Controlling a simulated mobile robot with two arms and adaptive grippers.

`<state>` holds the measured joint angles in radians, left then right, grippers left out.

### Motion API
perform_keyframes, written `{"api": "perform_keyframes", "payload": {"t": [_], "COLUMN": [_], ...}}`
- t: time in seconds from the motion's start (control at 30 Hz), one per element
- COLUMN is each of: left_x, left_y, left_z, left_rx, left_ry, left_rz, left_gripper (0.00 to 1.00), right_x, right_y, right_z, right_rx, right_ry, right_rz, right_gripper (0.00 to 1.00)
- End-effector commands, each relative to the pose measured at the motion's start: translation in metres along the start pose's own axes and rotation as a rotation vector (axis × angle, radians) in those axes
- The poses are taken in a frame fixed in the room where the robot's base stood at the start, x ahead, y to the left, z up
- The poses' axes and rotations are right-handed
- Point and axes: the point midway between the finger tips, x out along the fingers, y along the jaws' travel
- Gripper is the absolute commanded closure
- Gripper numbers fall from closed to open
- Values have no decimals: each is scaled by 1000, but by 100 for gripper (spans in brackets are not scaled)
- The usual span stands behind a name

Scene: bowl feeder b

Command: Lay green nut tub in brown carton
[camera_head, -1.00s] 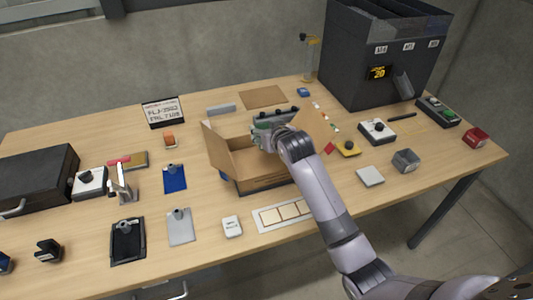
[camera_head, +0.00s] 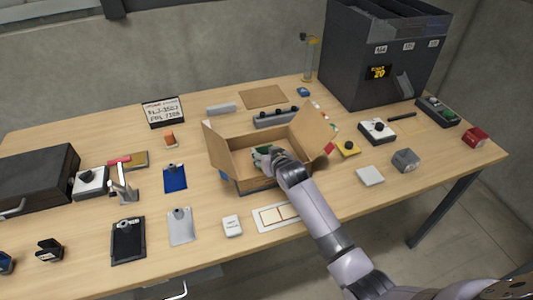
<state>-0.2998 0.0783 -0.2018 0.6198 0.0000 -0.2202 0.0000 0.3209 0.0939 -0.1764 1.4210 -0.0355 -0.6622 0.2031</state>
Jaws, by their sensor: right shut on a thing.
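The brown carton (camera_head: 225,160) stands open near the middle of the table, with its side flaps spread left and right. My right gripper (camera_head: 262,158) reaches down inside the carton, and its wrist hides most of the jaws. It is shut on the green nut tub (camera_head: 258,153), of which only a small green and pale part shows beside the gripper. Whether the tub touches the carton floor cannot be told. My left gripper is not in view.
A dark grey holder with knobs (camera_head: 276,117) stands right behind the carton. A white-framed panel (camera_head: 270,216) lies in front of it. A large black bin machine (camera_head: 350,60) stands at the back right. Clipboards (camera_head: 128,240) and small boxes cover the left side.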

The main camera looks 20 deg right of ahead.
Motion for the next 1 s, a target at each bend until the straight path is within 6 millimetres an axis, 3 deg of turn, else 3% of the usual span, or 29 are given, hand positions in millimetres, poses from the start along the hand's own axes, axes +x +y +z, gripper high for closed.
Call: {"api": "perform_keyframes", "payload": {"t": [0.33,0.73,1.0], "left_x": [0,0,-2], "left_y": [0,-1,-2], "left_z": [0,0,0], "left_rx": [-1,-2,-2], "left_ry": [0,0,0], "left_rz": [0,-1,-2], "left_gripper": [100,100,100], "right_x": [0,-3,-38], "right_y": [0,0,0], "right_z": [1,-1,0], "right_rx": [0,0,1], "right_ry": [-1,0,1], "right_rz": [0,0,0], "right_gripper": [27,27,27]}}
